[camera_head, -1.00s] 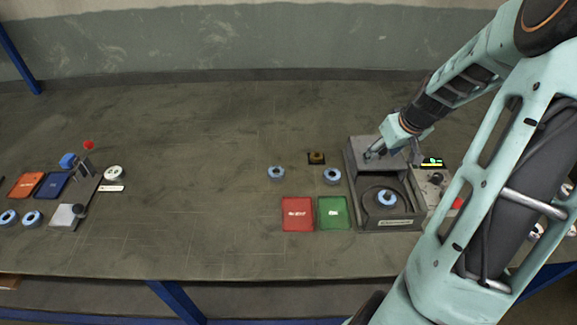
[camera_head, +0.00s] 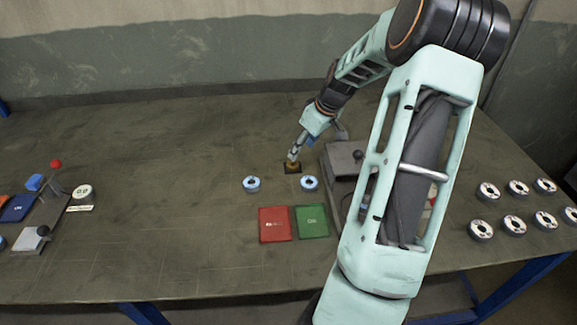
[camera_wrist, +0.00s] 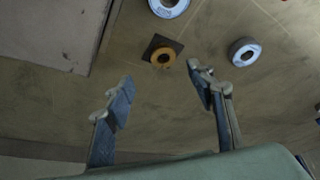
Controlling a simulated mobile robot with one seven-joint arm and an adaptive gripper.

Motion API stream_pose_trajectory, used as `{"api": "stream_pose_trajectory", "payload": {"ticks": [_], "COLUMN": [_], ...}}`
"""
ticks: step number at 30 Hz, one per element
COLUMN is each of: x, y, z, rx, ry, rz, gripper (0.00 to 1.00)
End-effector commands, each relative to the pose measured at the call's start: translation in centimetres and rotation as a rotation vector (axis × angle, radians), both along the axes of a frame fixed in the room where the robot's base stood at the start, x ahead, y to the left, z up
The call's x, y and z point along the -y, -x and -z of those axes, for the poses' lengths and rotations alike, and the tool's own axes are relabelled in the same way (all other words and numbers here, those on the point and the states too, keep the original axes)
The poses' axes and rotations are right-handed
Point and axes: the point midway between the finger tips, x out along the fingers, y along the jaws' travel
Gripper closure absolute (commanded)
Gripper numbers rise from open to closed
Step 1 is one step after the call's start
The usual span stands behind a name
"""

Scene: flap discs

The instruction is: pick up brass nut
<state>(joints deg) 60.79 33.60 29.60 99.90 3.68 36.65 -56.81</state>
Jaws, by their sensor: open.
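The brass nut (camera_wrist: 163,57) is a yellow ring lying on a small dark square pad (camera_wrist: 152,45) in the wrist view. In the head view the brass nut (camera_head: 292,166) shows partly, just below my fingertips, on its dark pad. My gripper (camera_wrist: 160,80) is open and empty, with its two fingers wide apart; the nut shows between and beyond the tips in the wrist view. In the head view my gripper (camera_head: 293,156) is over the pad, and the fingers hide part of the nut. I cannot tell the exact height above it.
Two blue-and-white flap discs (camera_head: 251,184) (camera_head: 309,183) lie in front of the pad. A red tray (camera_head: 275,225) and a green tray (camera_head: 311,221) are nearer the front. A grey machine (camera_head: 343,160) stands close on the right, partly behind my arm. Several discs lie far right.

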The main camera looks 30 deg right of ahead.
Motion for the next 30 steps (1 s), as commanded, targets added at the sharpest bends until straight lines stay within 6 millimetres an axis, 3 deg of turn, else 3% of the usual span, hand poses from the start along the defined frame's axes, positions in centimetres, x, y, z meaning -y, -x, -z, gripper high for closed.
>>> {"api": "stream_pose_trajectory", "payload": {"ticks": [18,26,30], "x": [-1.4,-1.4,-1.4], "y": [-2.2,-2.3,-2.3], "z": [6.4,6.7,6.7], "rx": [0.000,0.001,0.001], "ry": [0.000,0.001,0.001], "rz": [0.000,0.001,0.001], "gripper": [0.50,0.50,0.62]}}
